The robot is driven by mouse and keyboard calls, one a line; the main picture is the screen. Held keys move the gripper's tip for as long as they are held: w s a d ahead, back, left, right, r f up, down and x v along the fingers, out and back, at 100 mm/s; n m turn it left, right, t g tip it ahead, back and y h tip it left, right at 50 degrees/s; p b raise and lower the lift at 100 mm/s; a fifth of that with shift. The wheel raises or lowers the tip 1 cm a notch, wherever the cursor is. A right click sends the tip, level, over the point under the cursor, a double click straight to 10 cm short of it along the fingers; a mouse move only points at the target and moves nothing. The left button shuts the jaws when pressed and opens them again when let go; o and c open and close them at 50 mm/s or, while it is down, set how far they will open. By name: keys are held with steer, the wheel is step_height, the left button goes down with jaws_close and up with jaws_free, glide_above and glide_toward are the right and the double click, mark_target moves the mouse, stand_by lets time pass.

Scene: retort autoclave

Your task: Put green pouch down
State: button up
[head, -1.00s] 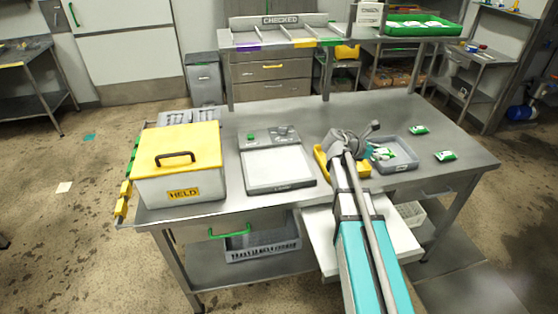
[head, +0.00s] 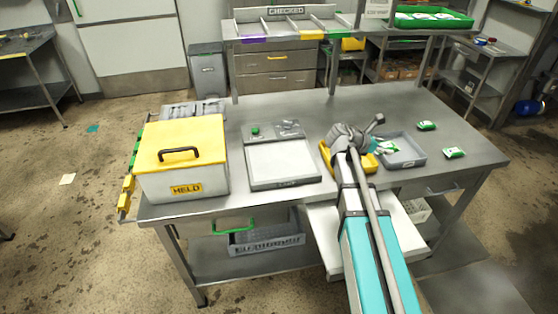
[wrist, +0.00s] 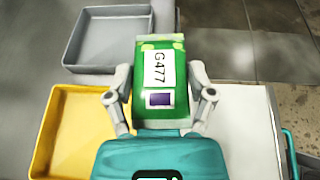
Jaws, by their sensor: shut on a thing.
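The green pouch (wrist: 158,80) has a white label reading G477 and a dark square. In the wrist view it is between the two fingers of my gripper (wrist: 160,98), which is shut on its sides. The head view shows a small green and white part of it (head: 386,147) beside my gripper (head: 378,146), beyond the wrist. The pouch is held over the bench, near the yellow tray (wrist: 45,150) and the grey tray (wrist: 75,55). Its underside is hidden, so I cannot tell its height.
The bench (head: 300,103) also bears a scale (head: 283,165), a yellow-lidded HELD box (head: 182,185) and two loose green pouches (head: 426,125) (head: 453,152) at right. A white shelf (head: 413,238) juts from the front. The CHECKED rack (head: 285,32) stands behind.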

steer(key=s+a+n+t+y, duration=0.3)
steer(key=s+a+n, duration=0.1)
steer(key=a, duration=1.1)
steer(key=s+a+r+n+t+y+p, duration=0.1)
steer(key=s+a+n+t+y, duration=0.2)
steer(key=a, duration=1.3)
steer(key=shift+s+r+n+t, duration=0.25)
steer(key=shift+s+n+t, duration=0.35)
steer(key=shift+n+t, duration=0.1)
steer(key=b, duration=0.9)
glide_above(280, 161)
steer(key=f, duration=0.6)
steer(key=s+f, duration=0.1)
steer(key=f, duration=0.2)
steer(key=shift+d, duration=0.1)
steer(key=shift+w+f+b, duration=0.55)
steer(key=shift+f+b, duration=0.05)
steer(key=shift+f, duration=0.15)
steer(key=shift+s+f+b, duration=0.1)
steer(key=shift+f+b, duration=1.15)
steer(key=shift+f, duration=0.05)
